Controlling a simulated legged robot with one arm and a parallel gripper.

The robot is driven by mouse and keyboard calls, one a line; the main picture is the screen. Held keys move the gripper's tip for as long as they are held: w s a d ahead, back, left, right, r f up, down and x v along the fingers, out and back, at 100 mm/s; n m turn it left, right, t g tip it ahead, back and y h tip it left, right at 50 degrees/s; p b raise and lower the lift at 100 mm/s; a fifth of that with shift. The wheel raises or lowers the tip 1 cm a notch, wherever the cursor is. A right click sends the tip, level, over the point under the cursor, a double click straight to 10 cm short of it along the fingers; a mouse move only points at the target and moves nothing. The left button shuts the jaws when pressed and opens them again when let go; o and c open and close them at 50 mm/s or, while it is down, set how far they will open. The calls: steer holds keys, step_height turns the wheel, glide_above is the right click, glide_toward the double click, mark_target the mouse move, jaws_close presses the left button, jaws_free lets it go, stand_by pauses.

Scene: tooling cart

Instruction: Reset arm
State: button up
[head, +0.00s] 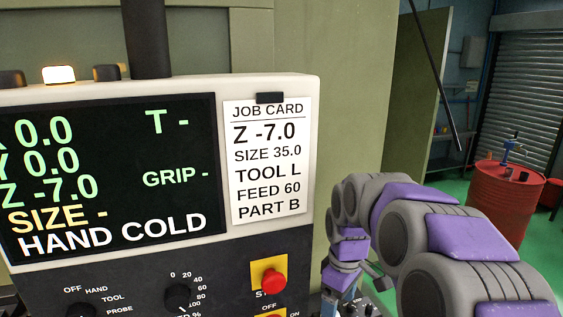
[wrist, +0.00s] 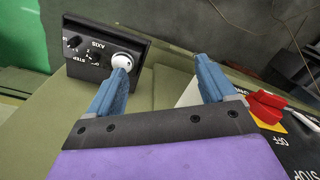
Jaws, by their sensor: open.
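My gripper shows in the wrist view (wrist: 165,85), with two blue fingers spread apart and nothing between them. The left fingertip overlaps a white round knob (wrist: 122,60) on a small black box marked AXIS and STEP (wrist: 90,52); I cannot tell whether they touch. In the head view my purple and grey arm reaches in from the lower right, and the gripper end is mostly hidden at the bottom edge beside the control panel.
A control panel has a screen (head: 110,190) reading Z -7.0 and HAND COLD. A job card (head: 267,165) is clipped beside it. Below are dials (head: 180,297) and a red stop button (head: 268,281). A red drum (head: 500,205) stands at the right on green floor.

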steer(key=s+f+m+b, duration=0.3)
steer(key=s+f+m, duration=0.2)
steer(key=s, duration=1)
steer(key=s+d+f+m+g+b, duration=0.1)
steer(key=s+f+m+b, duration=0.2)
steer(key=s, duration=1.3)
step_height(320, 180, down, 3)
steer(key=shift+f+m+b, duration=0.1)
steer(key=shift+m+b, duration=0.25)
steer(key=shift+m, duration=0.65)
steer(key=shift+d, duration=0.1)
